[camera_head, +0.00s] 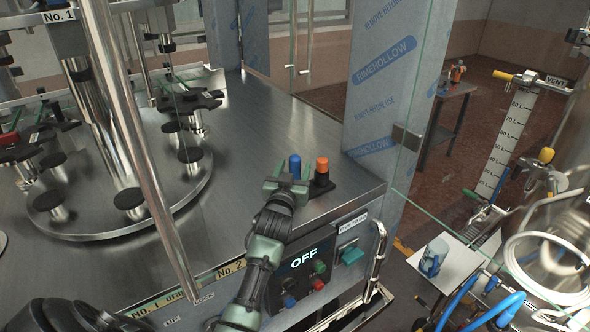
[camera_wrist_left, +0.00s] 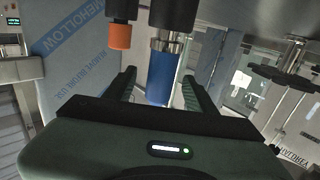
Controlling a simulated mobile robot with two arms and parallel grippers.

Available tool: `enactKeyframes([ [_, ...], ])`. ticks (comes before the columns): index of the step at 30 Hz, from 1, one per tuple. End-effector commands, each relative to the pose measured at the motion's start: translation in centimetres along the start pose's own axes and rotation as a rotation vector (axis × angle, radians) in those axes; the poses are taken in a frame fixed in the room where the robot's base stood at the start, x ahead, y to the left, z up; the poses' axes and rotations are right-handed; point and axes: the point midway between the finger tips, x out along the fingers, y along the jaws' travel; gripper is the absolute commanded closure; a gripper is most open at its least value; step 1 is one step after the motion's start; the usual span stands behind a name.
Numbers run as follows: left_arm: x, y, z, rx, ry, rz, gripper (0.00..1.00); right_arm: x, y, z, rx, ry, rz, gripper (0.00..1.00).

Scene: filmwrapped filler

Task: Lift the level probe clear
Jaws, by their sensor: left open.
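A blue-capped upright probe (camera_head: 295,166) stands at the right corner of the steel machine top. An orange-capped probe (camera_head: 322,166) stands just right of it in a black holder. The frames do not show which one is the level probe. My left gripper (camera_head: 292,175) is open, with its green fingers on either side of the blue one. In the left wrist view the blue cylinder (camera_wrist_left: 161,78) lies between the spread fingers (camera_wrist_left: 159,84), with a gap visible at the sides. The orange cap (camera_wrist_left: 120,37) is outside the fingers, to the left. My right gripper is not in view.
A round steel carousel (camera_head: 110,222) with black pads and upright columns fills the left. A clear panel edge and a film-wrapped post (camera_head: 386,75) stand behind and right of the probes. A control panel (camera_head: 303,268) showing OFF is on the front. Bare steel top (camera_head: 265,125) lies between.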

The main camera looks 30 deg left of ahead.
Motion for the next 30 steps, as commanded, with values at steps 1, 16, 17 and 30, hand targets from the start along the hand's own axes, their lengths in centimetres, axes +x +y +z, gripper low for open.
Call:
enactKeyframes([
  [1, 0.8, -0.1, -0.6, 0.0, 0.001, -0.001, 0.44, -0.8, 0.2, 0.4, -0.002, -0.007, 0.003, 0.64],
  [16, 4.1, -0.1, -0.2, 0.0, 0.0, 0.0, 0.44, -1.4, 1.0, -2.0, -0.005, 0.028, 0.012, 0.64],
  [17, 4.1, -0.1, -0.2, 0.0, 0.0, 0.0, 0.44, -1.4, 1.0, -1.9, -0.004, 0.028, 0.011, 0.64],
  [30, 4.1, -0.1, -0.3, 0.0, 0.001, 0.0, 1.0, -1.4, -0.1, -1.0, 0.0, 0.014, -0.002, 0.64],
])
